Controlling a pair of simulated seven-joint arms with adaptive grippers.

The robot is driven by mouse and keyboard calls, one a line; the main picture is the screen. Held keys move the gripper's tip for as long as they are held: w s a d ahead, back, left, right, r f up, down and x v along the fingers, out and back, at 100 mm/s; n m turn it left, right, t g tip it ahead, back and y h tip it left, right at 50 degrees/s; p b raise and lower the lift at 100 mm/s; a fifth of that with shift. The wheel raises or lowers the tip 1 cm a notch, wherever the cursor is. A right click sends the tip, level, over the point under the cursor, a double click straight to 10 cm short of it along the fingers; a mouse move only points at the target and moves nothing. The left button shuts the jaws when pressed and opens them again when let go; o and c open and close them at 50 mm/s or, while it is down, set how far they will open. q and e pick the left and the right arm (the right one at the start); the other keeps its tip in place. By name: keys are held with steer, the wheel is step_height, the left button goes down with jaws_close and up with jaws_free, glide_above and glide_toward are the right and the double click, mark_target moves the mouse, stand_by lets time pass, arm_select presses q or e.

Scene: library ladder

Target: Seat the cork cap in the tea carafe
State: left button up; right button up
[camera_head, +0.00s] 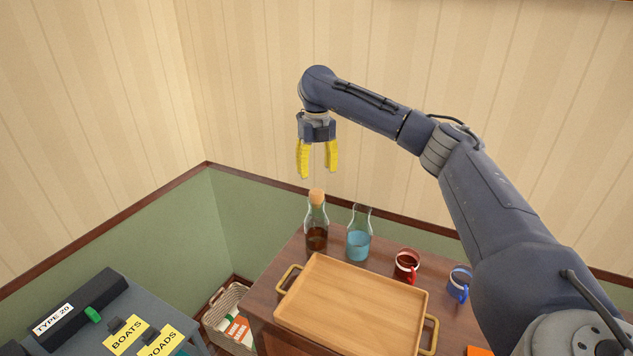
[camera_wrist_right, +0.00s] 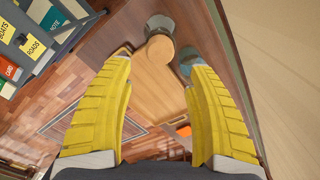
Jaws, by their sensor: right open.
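The tea carafe (camera_head: 317,239) is clear glass with dark brown tea in it and stands upright at the back left of the wooden table. The cork cap (camera_head: 316,197) sits upright in its mouth; I cannot tell how deep it is. In the right wrist view the cork cap (camera_wrist_right: 160,48) shows as a round tan top just beyond the fingertips, with the carafe (camera_wrist_right: 159,22) behind it. My right gripper (camera_head: 318,174) is open and empty, pointing down just above the cap and apart from it. Its yellow fingers (camera_wrist_right: 157,68) are spread wide. My left gripper is not in view.
An open carafe of blue liquid (camera_head: 358,245) stands close to the right of the tea carafe. A wooden tray (camera_head: 350,305) with brass handles lies in front. A red mug (camera_head: 407,266) and a blue mug (camera_head: 459,284) stand further right. The wall is close behind.

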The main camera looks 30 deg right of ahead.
steer(key=shift+r, duration=1.3)
steer(key=shift+f, duration=0.1)
